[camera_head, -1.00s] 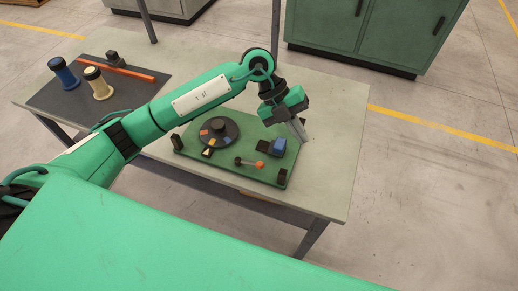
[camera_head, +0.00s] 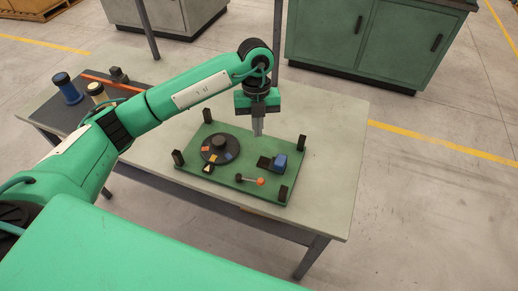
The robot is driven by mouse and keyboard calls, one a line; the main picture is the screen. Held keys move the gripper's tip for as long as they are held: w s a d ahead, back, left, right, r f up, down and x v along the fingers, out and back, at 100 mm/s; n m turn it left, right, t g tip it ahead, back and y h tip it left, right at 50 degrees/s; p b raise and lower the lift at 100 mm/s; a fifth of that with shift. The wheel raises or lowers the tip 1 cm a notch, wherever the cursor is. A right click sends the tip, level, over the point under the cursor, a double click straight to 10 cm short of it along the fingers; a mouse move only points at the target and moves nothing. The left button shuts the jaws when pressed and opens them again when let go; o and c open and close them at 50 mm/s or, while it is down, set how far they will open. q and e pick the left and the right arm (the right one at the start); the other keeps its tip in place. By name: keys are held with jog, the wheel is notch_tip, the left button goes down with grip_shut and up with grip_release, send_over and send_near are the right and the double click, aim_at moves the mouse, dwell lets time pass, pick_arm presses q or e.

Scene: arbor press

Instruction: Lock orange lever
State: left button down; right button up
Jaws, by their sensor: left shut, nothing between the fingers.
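The orange lever (camera_head: 261,182) is a short grey rod with an orange knob, near the front edge of the green board (camera_head: 225,178). Its knob points right. My left gripper (camera_head: 258,134) is shut and empty, pointing down above the board's back edge, behind the lever and apart from it. A black round dial (camera_head: 220,149) with coloured patches sits on the board's left part. A blue block (camera_head: 280,161) on a black base sits at the right. My right gripper is not in view.
The board has black corner posts (camera_head: 301,143) and lies on a grey table (camera_head: 330,150). The table's right side is clear.

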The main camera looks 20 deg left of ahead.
pick_arm(q)
jog(key=p, duration=0.2)
send_near(250, 180)
jog(key=w+f, duration=0.1)
jog(key=w, duration=0.1)
jog(key=w+d+f, duration=0.1)
jog(key=w+f, duration=0.1)
jog(key=shift+w+d, duration=0.1)
jog(key=shift+d, duration=0.1)
jog(key=s+f, duration=0.1)
jog(key=s+d+f+p, duration=0.1)
jog(key=shift+s+d+f+p, duration=0.1)
jog(key=shift+s+p, duration=0.15)
jog(key=shift+p, duration=0.05)
jog(key=shift+s+d+f, duration=0.2)
jog(key=shift+s+f, duration=0.15)
jog(key=shift+s, duration=0.1)
